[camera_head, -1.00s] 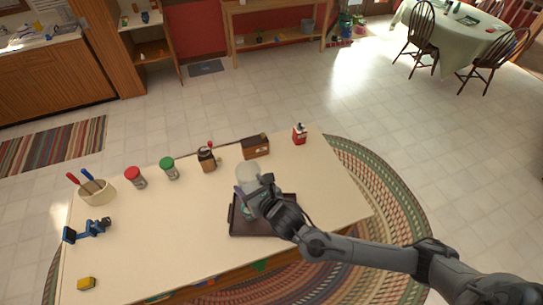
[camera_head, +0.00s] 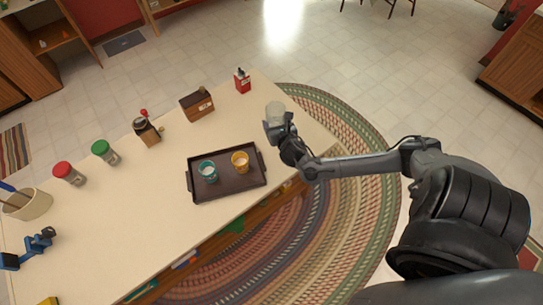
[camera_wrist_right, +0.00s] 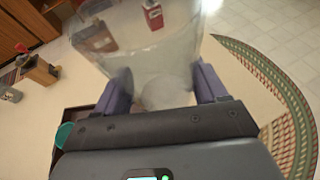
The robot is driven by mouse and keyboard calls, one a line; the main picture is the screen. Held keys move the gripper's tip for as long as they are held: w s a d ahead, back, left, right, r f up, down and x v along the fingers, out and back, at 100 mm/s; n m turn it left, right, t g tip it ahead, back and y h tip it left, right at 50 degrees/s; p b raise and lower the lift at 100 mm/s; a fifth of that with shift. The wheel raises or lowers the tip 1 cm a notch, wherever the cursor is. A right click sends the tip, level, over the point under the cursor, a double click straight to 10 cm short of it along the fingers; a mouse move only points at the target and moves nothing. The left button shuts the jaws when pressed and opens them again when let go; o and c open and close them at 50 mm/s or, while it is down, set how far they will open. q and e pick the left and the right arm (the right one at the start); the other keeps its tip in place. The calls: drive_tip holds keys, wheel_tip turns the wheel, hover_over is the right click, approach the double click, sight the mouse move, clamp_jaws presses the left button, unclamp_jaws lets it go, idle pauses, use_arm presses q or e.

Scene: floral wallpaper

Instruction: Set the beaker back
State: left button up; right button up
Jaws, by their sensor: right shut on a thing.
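A clear glass beaker (camera_head: 276,112) is held upright by my right gripper (camera_head: 277,130) over the right end of the table, to the right of the dark tray (camera_head: 196,194). In the right wrist view the beaker (camera_wrist_right: 150,50) sits between the two purple-grey fingers of my right gripper (camera_wrist_right: 166,90), which are shut on it. I cannot tell whether its base touches the tabletop. On the tray stand a teal cup (camera_head: 207,171) and a yellow cup (camera_head: 240,161). My left gripper is out of view.
A red bottle (camera_head: 242,81), a brown wooden box (camera_head: 197,104), a grinder (camera_head: 147,131), a green-lidded jar (camera_head: 105,152) and a red-lidded jar (camera_head: 68,173) line the table's far edge. Bare tabletop (camera_head: 300,125) lies around the right corner.

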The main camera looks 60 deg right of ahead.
drive_tip(key=s+d+f+b, duration=0.7)
drive_tip(key=d+f, duration=0.1)
drive_tip(key=f, duration=0.4)
drive_tip(key=w+f+b, duration=0.1)
drive_tip(key=w+f, duration=0.1)
drive_tip(key=w, duration=0.1)
drive_tip(key=w+a+f+b, duration=0.1)
drive_tip(key=w+f, duration=0.2)
drive_tip(key=w, duration=0.1)
drive_tip(key=w+a+f+b, duration=0.1)
drive_tip(key=w+f+b, duration=0.1)
drive_tip(key=w, duration=0.1)
drive_tip(key=shift+w+a+f, duration=0.25)
drive_tip(key=shift+w+f, duration=0.05)
wheel_tip(320, 180, down, 4)
drive_tip(key=shift+r+b, duration=0.2)
drive_tip(key=shift+b, duration=0.3)
drive_tip(key=shift+f, duration=0.2)
drive_tip(key=shift+f, duration=0.15)
drive_tip(key=o, duration=1.3)
